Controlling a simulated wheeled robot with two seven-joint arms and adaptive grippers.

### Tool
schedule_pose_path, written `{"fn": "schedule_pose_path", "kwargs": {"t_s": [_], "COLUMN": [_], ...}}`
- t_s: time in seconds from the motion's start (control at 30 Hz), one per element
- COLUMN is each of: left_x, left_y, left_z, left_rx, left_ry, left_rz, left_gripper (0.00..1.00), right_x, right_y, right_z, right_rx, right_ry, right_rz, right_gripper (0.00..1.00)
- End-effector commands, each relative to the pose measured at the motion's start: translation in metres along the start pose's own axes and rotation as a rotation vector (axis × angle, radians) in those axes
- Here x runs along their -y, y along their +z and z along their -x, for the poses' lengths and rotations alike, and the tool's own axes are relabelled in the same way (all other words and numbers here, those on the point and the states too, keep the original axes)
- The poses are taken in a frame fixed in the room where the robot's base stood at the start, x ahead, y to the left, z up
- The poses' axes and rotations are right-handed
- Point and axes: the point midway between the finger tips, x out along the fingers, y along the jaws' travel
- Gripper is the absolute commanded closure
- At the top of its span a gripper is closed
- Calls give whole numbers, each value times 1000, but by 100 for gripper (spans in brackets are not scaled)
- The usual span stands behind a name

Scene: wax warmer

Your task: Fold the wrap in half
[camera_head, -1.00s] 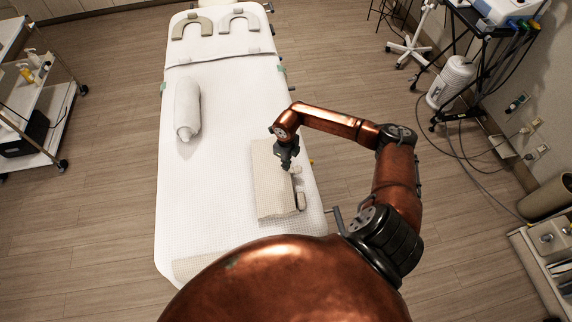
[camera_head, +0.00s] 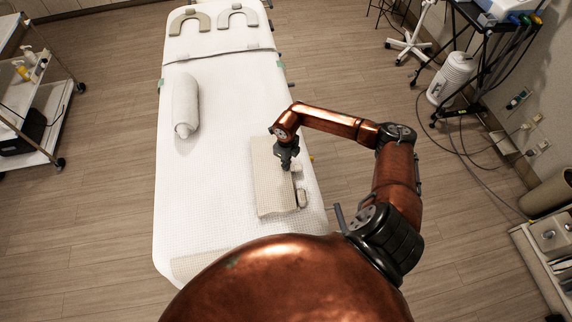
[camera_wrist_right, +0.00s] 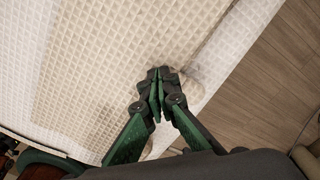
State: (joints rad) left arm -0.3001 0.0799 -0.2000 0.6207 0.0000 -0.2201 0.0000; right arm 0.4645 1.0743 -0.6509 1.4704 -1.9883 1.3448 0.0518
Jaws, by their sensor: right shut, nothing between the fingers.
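The wrap (camera_head: 271,185) is a beige waffle-textured cloth lying as a long rectangle near the right edge of the white treatment bed. Small rolled or bulky pieces (camera_head: 301,197) show along its right edge. In the right wrist view the wrap (camera_wrist_right: 110,60) spreads under the fingers. My right gripper (camera_head: 286,164) is over the upper right part of the wrap. Its green and black fingers (camera_wrist_right: 155,72) are shut with nothing between them. Whether the tips touch the cloth I cannot tell. My left gripper is not in view.
A white rolled towel (camera_head: 186,105) lies on the bed's (camera_head: 215,150) left side. Two U-shaped pads (camera_head: 238,16) lie at its far end. A trolley (camera_head: 45,130) stands at left. Equipment with cables stands at right. The bed's middle is clear.

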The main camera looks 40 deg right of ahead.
Motion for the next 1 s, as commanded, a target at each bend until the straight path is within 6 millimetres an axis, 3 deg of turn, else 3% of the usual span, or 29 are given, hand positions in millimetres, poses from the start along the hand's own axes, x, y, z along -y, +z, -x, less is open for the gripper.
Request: {"fn": "schedule_pose_path", "kwargs": {"t_s": [0.47,1.0], "left_x": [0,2], "left_y": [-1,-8], "left_z": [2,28], "left_rx": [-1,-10], "left_ry": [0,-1], "left_rz": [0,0], "left_gripper": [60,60], "right_x": [0,1], "right_y": [0,0], "right_z": [4,44], "right_rx": [1,1], "right_ry": [0,-1], "right_rz": [0,-1], "right_gripper": [100,100]}}
